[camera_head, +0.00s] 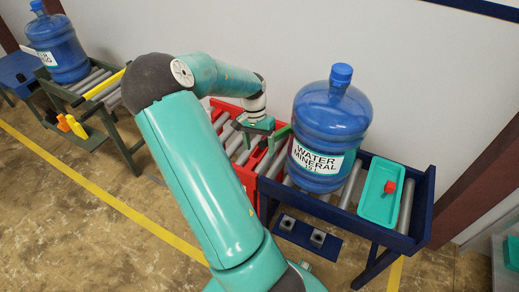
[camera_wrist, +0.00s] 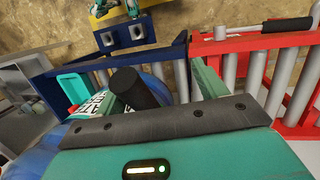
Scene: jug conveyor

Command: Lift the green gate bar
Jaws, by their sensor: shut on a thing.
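The green gate bar (camera_head: 281,134) is beside the blue jug (camera_head: 329,132), where the red and dark blue conveyors meet. In the wrist view a green piece of the bar (camera_wrist: 208,80) shows in front of the gripper body, with a thick black grip (camera_wrist: 138,88) left of it. My gripper (camera_head: 262,134) is at the bar and shut on it. Its fingertips are mostly hidden, and I cannot tell how high the bar is. The jug stands upright on rollers, close to the bar's right end.
The dark blue roller conveyor (camera_head: 417,240) holds a teal tray (camera_head: 376,203) with a red piece. The red conveyor (camera_head: 244,177) adjoins on the left. Another jug (camera_head: 62,52) stands on a far-left conveyor with a yellow bar (camera_head: 103,85). The wall is close behind.

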